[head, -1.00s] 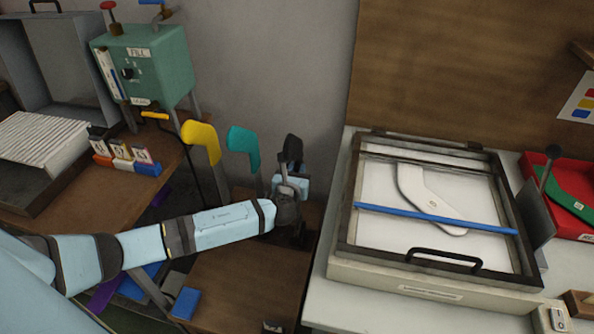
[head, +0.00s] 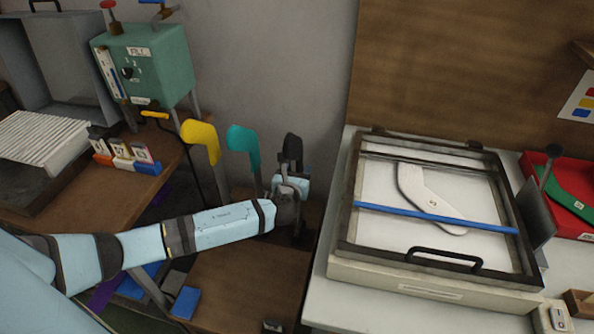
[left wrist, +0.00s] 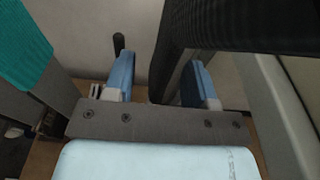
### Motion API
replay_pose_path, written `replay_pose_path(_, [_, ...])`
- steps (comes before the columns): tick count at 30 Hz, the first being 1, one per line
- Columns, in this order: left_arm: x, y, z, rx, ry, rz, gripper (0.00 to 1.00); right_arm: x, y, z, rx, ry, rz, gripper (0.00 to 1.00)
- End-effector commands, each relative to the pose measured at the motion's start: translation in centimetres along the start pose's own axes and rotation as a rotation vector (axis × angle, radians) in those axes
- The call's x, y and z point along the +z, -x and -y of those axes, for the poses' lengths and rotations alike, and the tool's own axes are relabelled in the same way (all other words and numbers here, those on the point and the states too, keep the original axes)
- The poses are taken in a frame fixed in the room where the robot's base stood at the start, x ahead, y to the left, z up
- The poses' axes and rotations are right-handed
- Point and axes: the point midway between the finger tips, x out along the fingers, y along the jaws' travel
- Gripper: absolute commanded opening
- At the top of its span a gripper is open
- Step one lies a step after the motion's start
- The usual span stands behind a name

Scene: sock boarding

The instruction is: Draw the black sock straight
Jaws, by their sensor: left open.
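The black sock (head: 292,147) is on an upright form at the right end of a row of forms by the wall. In the left wrist view the ribbed black sock (left wrist: 250,30) spans the upper right, and its dark edge runs down between the fingers. My left gripper (head: 291,180) is at the lower part of the black form and hides its bottom. In the left wrist view my left gripper (left wrist: 163,75) has its blue fingers apart, on either side of that edge. I cannot tell whether either finger touches the fabric. My right gripper is not in view.
A teal sock form (head: 243,148) and a yellow one (head: 201,140) stand close to the left. The teal one (left wrist: 22,52) also shows in the left wrist view. A framed press (head: 345,245) with a white form and blue bar is at right. A green box (head: 150,65) stands at left.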

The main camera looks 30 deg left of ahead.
Motion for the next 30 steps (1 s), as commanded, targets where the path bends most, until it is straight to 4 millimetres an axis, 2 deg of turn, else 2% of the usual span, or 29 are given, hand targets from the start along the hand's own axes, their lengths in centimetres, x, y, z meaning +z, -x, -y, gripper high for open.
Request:
replay_pose_path(11, [0.1, 0.1, 0.0, 0.000, 0.001, 0.001, 0.51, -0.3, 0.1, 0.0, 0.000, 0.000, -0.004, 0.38])
replay_pose_path(30, [-0.5, 6.3, 0.0, -0.001, 0.001, -0.001, 0.51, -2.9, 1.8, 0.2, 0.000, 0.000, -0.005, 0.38])
